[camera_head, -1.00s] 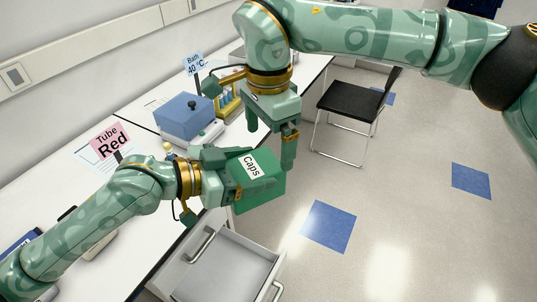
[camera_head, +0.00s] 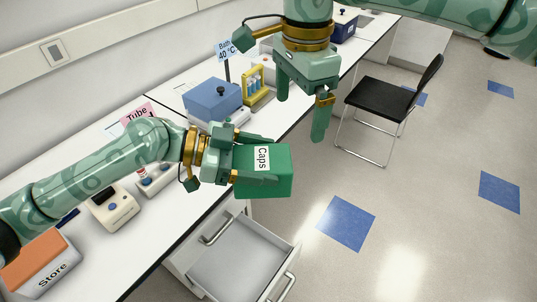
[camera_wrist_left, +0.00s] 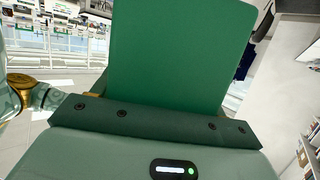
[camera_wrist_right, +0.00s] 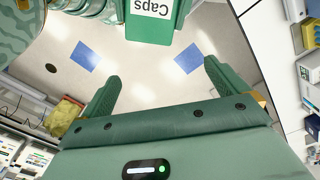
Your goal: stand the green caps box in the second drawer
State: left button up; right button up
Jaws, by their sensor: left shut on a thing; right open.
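The green caps box (camera_head: 268,182), with a white "Caps" label, is held in the air by my left gripper (camera_head: 250,158). Its fingers are shut on the box. The box fills the upper middle of the left wrist view (camera_wrist_left: 178,55) and shows at the top of the right wrist view (camera_wrist_right: 150,28). Below it in the head view, an open, empty-looking drawer (camera_head: 232,262) is pulled out under the bench. My right gripper (camera_head: 299,115) is open and empty, above and right of the box.
The white bench (camera_head: 180,222) runs diagonally and carries a blue bath (camera_head: 212,101), a yellow tube rack (camera_head: 256,82), small devices (camera_head: 112,207) and an orange "Store" box (camera_head: 40,265). A black chair (camera_head: 382,98) stands on the open floor at right.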

aim_at(283, 157)
pick_arm(q)
jog(key=shift+s+a+m+g, duration=0.1)
jog(key=shift+a+m+g, duration=0.15)
jog(key=shift+m+g, duration=0.15)
jog(key=shift+r, duration=0.1)
pick_arm(e)
jog(key=s+a+m, duration=0.1)
jog(key=s+m, duration=0.1)
jog(key=m, duration=0.1)
jog(key=shift+a+f+m, duration=0.15)
jog(key=shift+a+m, duration=0.15)
jog(key=shift+a, duration=0.05)
jog(key=shift+s+a+f+m, duration=0.15)
jog(key=shift+s+m, duration=0.1)
jog(key=shift+m, duration=0.05)
jog(key=shift+s+f, duration=0.1)
jog(key=shift+f, duration=0.25)
notch_tip(283, 157, down, 11)
jog(key=shift+f, duration=0.1)
jog(key=c, duration=1.2)
pick_arm(q)
jog(key=o, duration=1.2)
jog(key=shift+c, duration=0.2)
pick_arm(e)
jog(key=shift+c, duration=0.3)
